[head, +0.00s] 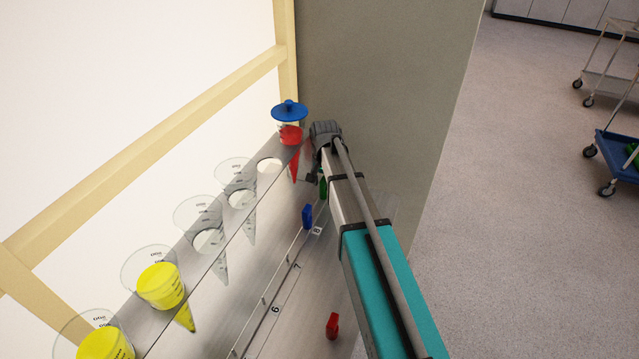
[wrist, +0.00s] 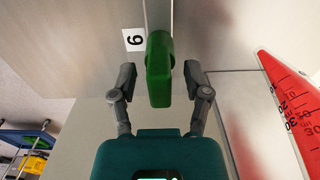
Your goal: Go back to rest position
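My gripper (wrist: 159,80) is open in the wrist view. Its two dark fingers stand on either side of a green valve handle (wrist: 159,55), with a gap on each side. In the head view my arm reaches along the shelf's right end. The gripper there is small and partly hidden by the arm, beside the partly covered green handle (head: 323,186). A cone with red liquid (head: 291,135) under a blue lid (head: 289,111) stands just left of the arm. The red cone also shows at the right in the wrist view (wrist: 294,112).
The metal shelf (head: 258,205) holds clear cones (head: 200,222) and yellow-filled cones (head: 163,285). A blue handle (head: 307,216) and a red handle (head: 332,326) stick out along its front. A grey wall (head: 390,80) stands behind the arm. Open floor (head: 530,220) and carts (head: 615,150) are at right.

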